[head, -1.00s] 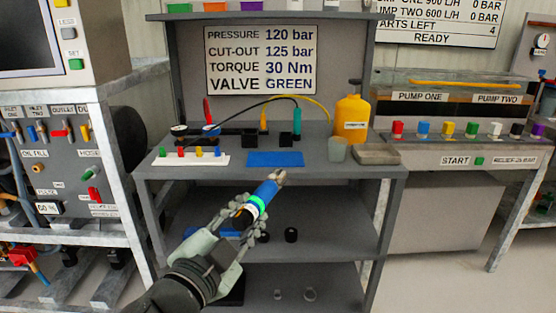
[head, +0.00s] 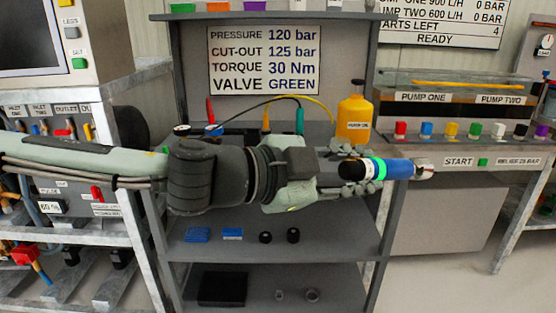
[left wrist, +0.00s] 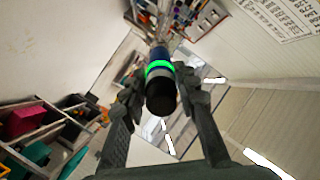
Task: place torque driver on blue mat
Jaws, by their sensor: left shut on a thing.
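The torque driver (head: 385,169) is a blue and black cylinder with a glowing green ring and a metal tip. My left gripper (head: 362,170) is shut on it and holds it roughly level, tip to the right, in front of the bench's right end. In the left wrist view the driver (left wrist: 160,85) sits between the two fingers of the gripper (left wrist: 160,95), its black end toward the camera. The blue mat, seen earlier on the bench top, is hidden behind my left arm in the head view. My right gripper is not in view.
A yellow bottle (head: 354,117) stands at the right of the bench, near the driver. Colored probes and cables (head: 266,115) stand at the back. The lower shelf (head: 335,238) holds blue blocks and black rings. A pump console (head: 455,130) with colored buttons is to the right.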

